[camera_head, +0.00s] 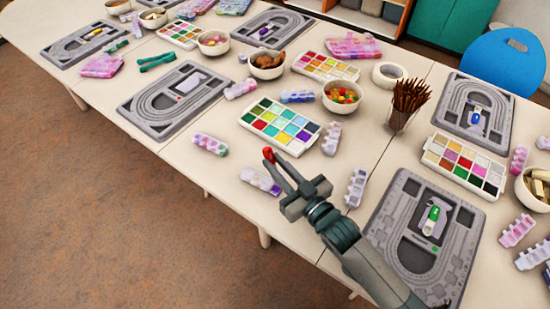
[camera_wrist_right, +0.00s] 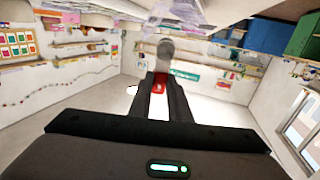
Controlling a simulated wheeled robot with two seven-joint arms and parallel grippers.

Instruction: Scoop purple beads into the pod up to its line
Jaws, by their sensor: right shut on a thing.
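My right gripper (camera_head: 275,166) is raised over the table's front edge and shut on a small red piece (camera_head: 268,154). In the right wrist view the red piece (camera_wrist_right: 158,83) sits between the fingertips, with a rounded grey end (camera_wrist_right: 165,48) beyond it; I cannot tell if this is a scoop. A bead tray (camera_head: 248,123) behind the gripper has many coloured compartments, one of them purple (camera_head: 303,136). Small pod-like cases with several cells lie around, one with purple (camera_head: 260,181) beside the gripper and a pale one (camera_head: 355,188) to the right; which is the pod is unclear. My left gripper is not in view.
Grey bead boards stand at left (camera_head: 130,106) and right (camera_head: 478,262). A second bead tray (camera_head: 432,160) is at right. A bowl of mixed beads (camera_head: 343,108) and a cup of brown sticks (camera_head: 396,122) stand behind. Bare table shows between them.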

